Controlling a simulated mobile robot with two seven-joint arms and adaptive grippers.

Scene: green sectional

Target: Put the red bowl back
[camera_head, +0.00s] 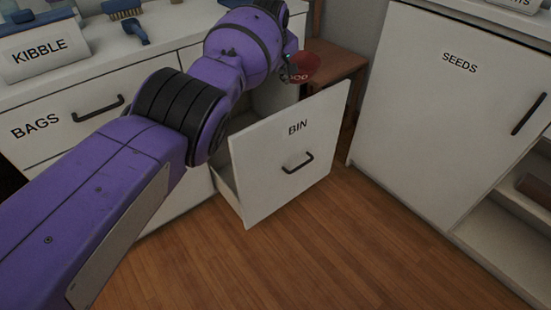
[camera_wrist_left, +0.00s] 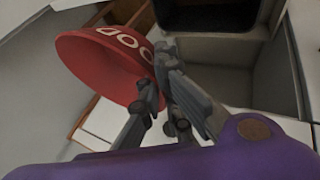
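The red bowl (camera_head: 305,67) with white lettering shows at the far end of my left arm in the head view, in front of a wooden stool. In the left wrist view the red bowl (camera_wrist_left: 95,62) is tilted, with its edge between the fingers of my left gripper (camera_wrist_left: 152,82). That gripper (camera_head: 287,68) is closed on the bowl's edge and is mostly hidden by my arm in the head view. The bowl appears to be held in the air. My right gripper is not in view.
The drawer marked BIN (camera_head: 290,150) is pulled open below the arm. The wooden stool (camera_head: 338,58) stands behind it. The cabinet marked SEEDS (camera_head: 445,110) is at the right. A KIBBLE container (camera_head: 40,48) stands on the left counter. The wooden floor is clear.

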